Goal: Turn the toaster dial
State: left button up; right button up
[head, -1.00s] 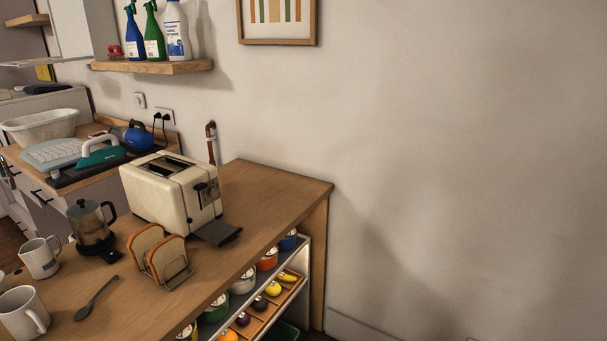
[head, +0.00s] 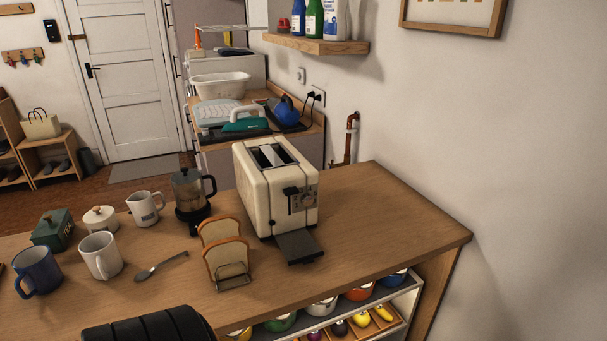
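The cream toaster (head: 262,202) stands upright on the wooden counter (head: 385,215), with two slots on top. Its end panel faces right and toward me, with a dark lever and a metal control plate (head: 303,198). The dial appears to be on this plate but is too small to make out clearly. A dark tray (head: 299,246) sticks out at the toaster's foot. A black rounded part, likely of my own arm, shows at the bottom edge. Neither gripper's fingers are in view.
A rack with bread slices (head: 226,256) stands just left of the toaster's front. A coffee press (head: 188,194), a spoon (head: 162,266) and several mugs are further left. The counter right of the toaster is clear. Jars and fruit sit on shelves below.

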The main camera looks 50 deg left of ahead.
aim_at(306, 200)
jog(key=i+u, duration=0.2)
jog(key=u, duration=0.3)
jog(key=i+l+u, duration=0.15)
jog(key=u, duration=0.35)
jog(key=i+l+u, duration=0.2)
jog(key=u, duration=0.3)
jog(key=i+l+u, duration=0.15)
jog(key=u, duration=0.35)
jog(key=l, duration=0.1)
